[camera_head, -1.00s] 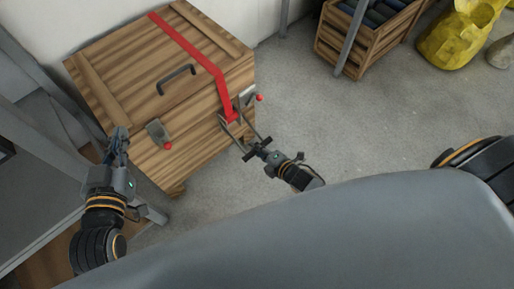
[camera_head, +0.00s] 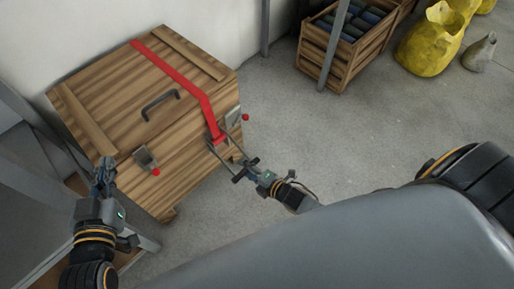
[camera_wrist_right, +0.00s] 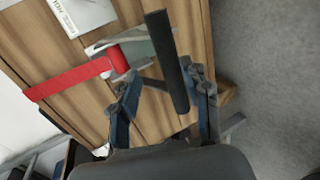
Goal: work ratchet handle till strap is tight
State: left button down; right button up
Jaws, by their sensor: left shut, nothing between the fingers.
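A red strap (camera_head: 178,68) runs over the lid of a wooden crate (camera_head: 185,165) and down to a metal ratchet (camera_head: 212,141) on the front. In the right wrist view the strap (camera_wrist_right: 75,78) enters the ratchet (camera_wrist_right: 133,50), and its dark handle (camera_wrist_right: 170,62) sticks out toward me. My right gripper (camera_head: 229,152) is at the ratchet. In its wrist view the fingers (camera_wrist_right: 165,88) are apart, with the handle between them, nearer the right finger; a gap shows on the left. My left gripper (camera_head: 107,166) is shut and empty, left of the crate's front.
Metal latches with red knobs sit on the crate front, one at the left (camera_head: 147,158) and one at the right (camera_head: 237,118). A slatted crate of dark rolls (camera_head: 335,65) and yellow sacks (camera_head: 428,45) stand at the back right.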

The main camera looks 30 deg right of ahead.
jog(key=v, duration=1.1)
jog(key=shift+s, duration=0.3)
jog(key=shift+d, duration=0.1)
